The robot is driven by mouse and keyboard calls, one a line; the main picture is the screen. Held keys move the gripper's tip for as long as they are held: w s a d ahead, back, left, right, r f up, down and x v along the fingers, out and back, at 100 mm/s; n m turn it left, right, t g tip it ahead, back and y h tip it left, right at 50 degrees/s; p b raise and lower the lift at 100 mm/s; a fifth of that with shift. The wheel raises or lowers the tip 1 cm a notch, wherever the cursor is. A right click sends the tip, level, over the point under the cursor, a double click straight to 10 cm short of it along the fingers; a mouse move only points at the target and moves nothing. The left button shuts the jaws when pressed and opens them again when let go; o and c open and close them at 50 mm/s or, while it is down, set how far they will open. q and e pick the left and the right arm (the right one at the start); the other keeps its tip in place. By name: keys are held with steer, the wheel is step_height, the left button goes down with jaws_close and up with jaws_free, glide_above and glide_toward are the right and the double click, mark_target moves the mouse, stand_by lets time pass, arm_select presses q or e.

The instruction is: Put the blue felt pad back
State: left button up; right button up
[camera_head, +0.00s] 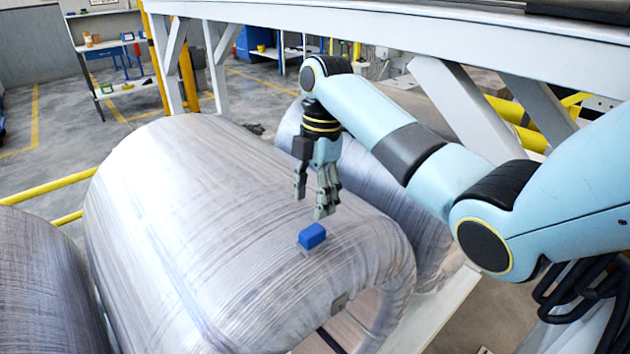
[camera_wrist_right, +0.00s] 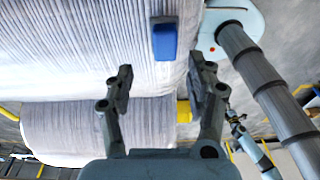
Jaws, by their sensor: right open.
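The blue felt pad (camera_head: 312,236) lies on top of the large wrapped coil (camera_head: 190,200), near the coil's right end. It also shows in the right wrist view (camera_wrist_right: 165,41), beyond the fingertips. My right gripper (camera_head: 312,206) is open and empty. It points down above the coil, a little beyond the pad in the head view, and apart from it. In the right wrist view its two fingers (camera_wrist_right: 160,80) are spread wide with nothing between them. My left gripper is in neither view.
Another wrapped coil (camera_head: 40,285) stands at the left and one more (camera_head: 425,230) behind at the right. A white frame (camera_head: 400,30) crosses above. Yellow rails (camera_head: 60,186) run on the left. A workbench (camera_head: 115,60) stands far back on open floor.

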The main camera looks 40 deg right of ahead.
mark_target(316, 224)
steer(key=shift+d+r, duration=0.2)
steer(key=shift+r, duration=0.9)
steer(key=shift+d+r, duration=0.15)
steer(key=shift+r, duration=0.95)
